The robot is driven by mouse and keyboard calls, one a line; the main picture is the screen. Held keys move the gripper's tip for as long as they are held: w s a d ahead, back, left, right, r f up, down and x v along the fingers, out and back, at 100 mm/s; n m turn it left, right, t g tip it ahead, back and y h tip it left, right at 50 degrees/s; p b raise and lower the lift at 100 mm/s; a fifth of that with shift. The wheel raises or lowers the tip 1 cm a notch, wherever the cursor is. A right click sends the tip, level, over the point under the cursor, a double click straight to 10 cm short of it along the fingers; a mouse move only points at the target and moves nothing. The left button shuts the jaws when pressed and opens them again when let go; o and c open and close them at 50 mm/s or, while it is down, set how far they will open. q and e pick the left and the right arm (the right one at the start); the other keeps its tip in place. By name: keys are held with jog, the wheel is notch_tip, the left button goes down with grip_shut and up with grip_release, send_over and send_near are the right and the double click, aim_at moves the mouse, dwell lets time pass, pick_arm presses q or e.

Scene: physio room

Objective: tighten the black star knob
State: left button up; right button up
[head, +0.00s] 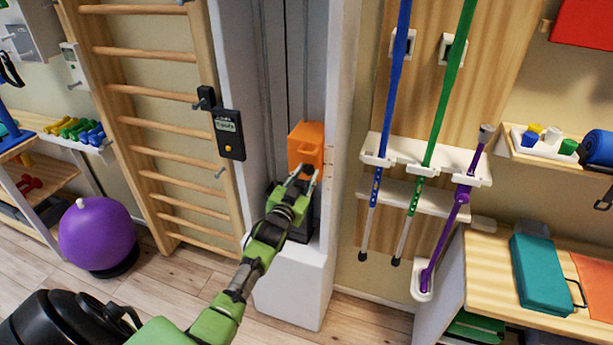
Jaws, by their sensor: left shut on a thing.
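An orange block (305,142) sits on the upright column of a white-framed machine (342,120). My left gripper (303,174) reaches up from below and is at the lower front of the orange block. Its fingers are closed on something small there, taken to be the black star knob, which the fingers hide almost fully. Its turned position cannot be seen. My right gripper is not in view.
Wooden wall bars (150,95) stand left of the machine, with a small black display box (229,135) beside its frame. A purple ball (97,236) is on the floor at left. A rack (425,155) of poles and a wooden bench (490,262) are at right.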

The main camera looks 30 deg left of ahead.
pick_arm(q)
jog(key=m+b, duration=0.1)
jog(key=m, duration=0.4)
jog(key=shift+a+f+m, duration=0.1)
jog(key=shift+f+m, duration=0.05)
jog(key=shift+m, duration=0.15)
jog(key=m+b, duration=0.1)
jog(key=m, duration=0.3)
jog(key=shift+s, duration=0.1)
jog(key=m+b, duration=0.1)
jog(key=m, duration=0.4)
jog(key=shift+r, duration=0.2)
jog(key=shift+r+m, duration=0.1)
jog(key=shift+m, duration=2.1)
jog(key=o, duration=1.1)
